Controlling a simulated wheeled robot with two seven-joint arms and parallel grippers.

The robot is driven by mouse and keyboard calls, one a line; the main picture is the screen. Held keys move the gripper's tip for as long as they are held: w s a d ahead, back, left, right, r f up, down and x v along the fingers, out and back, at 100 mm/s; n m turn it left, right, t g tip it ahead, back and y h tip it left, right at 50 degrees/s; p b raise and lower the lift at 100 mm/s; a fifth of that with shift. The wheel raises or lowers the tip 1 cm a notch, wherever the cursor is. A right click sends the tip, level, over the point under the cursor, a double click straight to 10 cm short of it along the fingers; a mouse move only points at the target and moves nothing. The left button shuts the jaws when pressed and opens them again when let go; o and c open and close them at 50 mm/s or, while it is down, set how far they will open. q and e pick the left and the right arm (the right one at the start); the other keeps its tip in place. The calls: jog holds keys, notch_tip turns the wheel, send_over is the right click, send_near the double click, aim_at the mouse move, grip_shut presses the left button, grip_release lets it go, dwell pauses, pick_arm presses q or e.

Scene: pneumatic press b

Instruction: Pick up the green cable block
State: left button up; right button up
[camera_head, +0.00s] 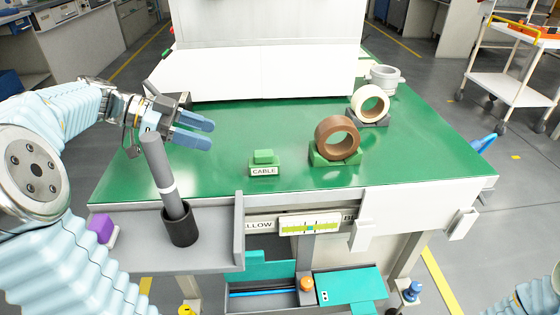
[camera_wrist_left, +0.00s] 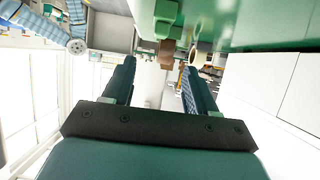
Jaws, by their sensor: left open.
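The green cable block (camera_head: 264,156) sits on the green table top, with a label reading CABLE on its front. My left gripper (camera_head: 212,135) is open and empty, to the left of the block and a little farther back, apart from it. Its two blue fingers point right. In the left wrist view, the open fingers (camera_wrist_left: 160,80) frame the picture. A green block (camera_wrist_left: 165,12), seemingly the cable block, shows upside down at the top edge there, partly cut off. My right gripper is not in view.
A brown tape roll (camera_head: 338,138) on a green holder and a cream roll (camera_head: 370,104) stand right of the block. A grey rod (camera_head: 158,165) leans in a black cup (camera_head: 180,228) at front left, near my left arm. A white machine body (camera_head: 262,68) closes off the back.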

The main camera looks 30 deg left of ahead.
pick_arm(q)
send_near(261, 152)
jog(key=x, duration=0.3)
jog(key=shift+s+d, duration=0.1)
jog(key=p+x, duration=0.1)
jog(key=x, duration=0.4)
jog(key=shift+p, duration=0.3)
grip_shut()
